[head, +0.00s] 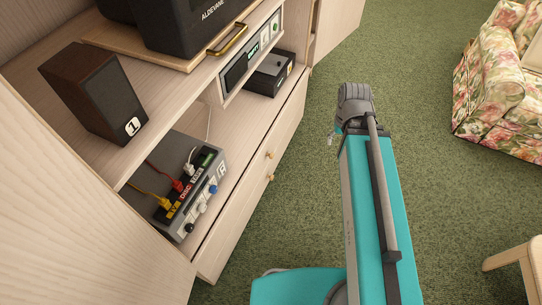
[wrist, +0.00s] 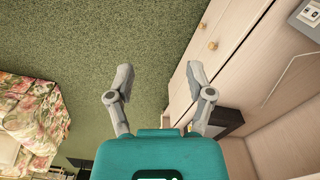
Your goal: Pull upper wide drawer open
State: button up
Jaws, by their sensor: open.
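The upper wide drawer (head: 246,186) is low in the pale wood cabinet, with a small brass knob (head: 268,155). Its front looks flush and shut. A second knob (head: 271,177) sits just below, on the lower drawer. In the wrist view the upper drawer's knob (wrist: 213,45) and the lower one (wrist: 202,27) show right of and beyond the fingertips. My gripper (wrist: 160,78) is open and empty, its fingers spread over the green carpet, touching neither knob. In the head view my arm largely hides the gripper.
Above the drawers, a grey device (head: 190,182) with coloured plugs and a black box (head: 270,74) stand on the shelf. A speaker (head: 95,92) stands higher. A floral sofa (head: 500,95) and wooden stool (head: 515,262) are at right. Carpet (head: 300,215) before the drawers is clear.

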jog(key=shift+o, duration=0.2)
jog(key=shift+w+a+f+b, duration=0.1)
jog(key=shift+w+f+b, duration=0.05)
jog(key=shift+f+b, duration=0.35)
jog(key=n+t+y+b, duration=0.3)
jog(key=n+y+b, duration=0.95)
jog(key=b, duration=4.25)
send_near(271, 155)
jog(key=d, duration=0.4)
jog(key=shift+f+m+y, duration=0.25)
jog(key=shift+y, duration=0.1)
jog(key=shift+a, duration=0.2)
jog(key=b+x, duration=0.4)
jog(key=x, duration=0.9)
jog(key=shift+a+f+b, duration=0.1)
jog(key=shift+a+b, duration=0.1)
jog(key=shift+b, duration=0.15)
